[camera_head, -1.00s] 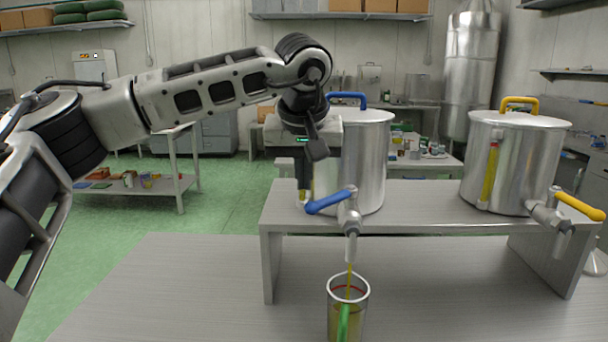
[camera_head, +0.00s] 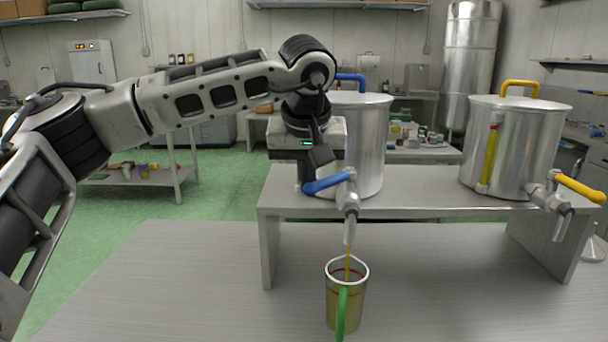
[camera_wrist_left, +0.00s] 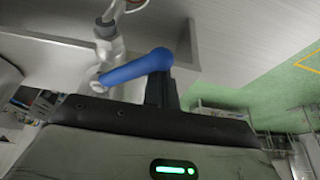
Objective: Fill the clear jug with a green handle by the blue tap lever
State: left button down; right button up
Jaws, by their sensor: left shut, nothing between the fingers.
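The clear jug (camera_head: 357,302) with a green handle (camera_head: 342,310) stands upright on the table under the blue-lever tap's spout (camera_head: 349,230). A thin yellow stream falls into it. Yellow-green liquid shows through its wall; a red line runs near the top, and the exact level is hard to tell. The blue tap lever (camera_head: 327,184) points left, across the spout; it also shows in the left wrist view (camera_wrist_left: 137,68). My left gripper (camera_head: 304,180) is shut and empty at the lever's free end, apparently against it. Its fingertips are partly hidden behind the lever.
The steel tank (camera_head: 370,135) behind the tap stands on a raised metal shelf (camera_head: 420,200). A second tank (camera_head: 515,150) with a yellow tap lever (camera_head: 580,188) stands at the right. The table (camera_head: 180,290) left of the jug is clear.

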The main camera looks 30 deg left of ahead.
aim_at(320, 187)
pick_arm(q)
jog(key=shift+d+f, duration=0.1)
jog(key=shift+d, duration=0.05)
jog(key=shift+s+d, duration=0.35)
jog(key=shift+d, duration=0.35)
jog(key=shift+s+d, duration=0.35)
jog(key=shift+d, duration=0.35)
dwell(6.5)
